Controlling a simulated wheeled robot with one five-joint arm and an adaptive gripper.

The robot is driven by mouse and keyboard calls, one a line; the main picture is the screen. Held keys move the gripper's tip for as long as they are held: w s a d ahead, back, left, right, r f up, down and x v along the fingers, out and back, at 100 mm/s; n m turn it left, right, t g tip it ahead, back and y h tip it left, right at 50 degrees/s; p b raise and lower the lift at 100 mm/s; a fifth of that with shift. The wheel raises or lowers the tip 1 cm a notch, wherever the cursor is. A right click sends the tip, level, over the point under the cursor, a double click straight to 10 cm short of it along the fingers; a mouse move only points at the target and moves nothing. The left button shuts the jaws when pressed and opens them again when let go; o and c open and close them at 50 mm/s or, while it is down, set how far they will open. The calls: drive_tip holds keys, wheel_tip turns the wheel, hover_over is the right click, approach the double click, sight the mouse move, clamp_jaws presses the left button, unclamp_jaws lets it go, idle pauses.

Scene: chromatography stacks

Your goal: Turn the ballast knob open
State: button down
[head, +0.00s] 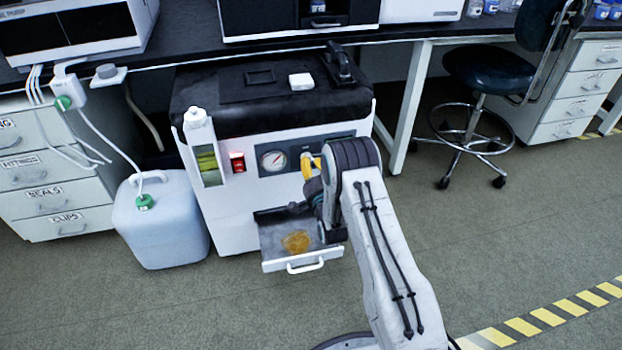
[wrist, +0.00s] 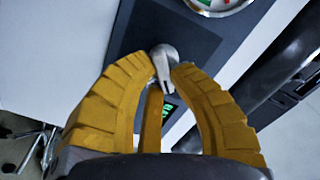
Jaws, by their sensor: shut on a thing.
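The ballast knob (wrist: 164,58) is a small silver-grey knob with a short lever, on the dark front panel of the white pump cabinet (head: 224,226). In the wrist view it sits between the tips of my gripper's yellow fingers (wrist: 163,68). My gripper is shut on it, and its lever points down and to the right. In the head view my gripper (head: 308,165) reaches the panel just right of the round gauge (head: 273,160). There the knob is hidden behind the fingers and my arm.
Below the panel, a drip tray (head: 305,263) with an amber stain is pulled out. A red switch (head: 237,161) and an oil sight glass (head: 208,165) are left of the gauge. A white jug (head: 160,225) stands on the floor at left. Open floor lies to the right.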

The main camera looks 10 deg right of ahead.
drive_tip(key=shift+a+f+m+b, duration=0.1)
drive_tip(key=shift+a+m+b, duration=0.05)
drive_tip(key=shift+m+b, duration=1.65)
drive_tip(key=shift+a+f+m+b, duration=0.1)
drive_tip(key=shift+m+b, duration=1.25)
drive_tip(key=shift+m, duration=0.75)
drive_tip(key=c, duration=1.1)
unclamp_jaws()
drive_tip(key=shift+d, duration=0.1)
drive_tip(key=shift+s, duration=6)
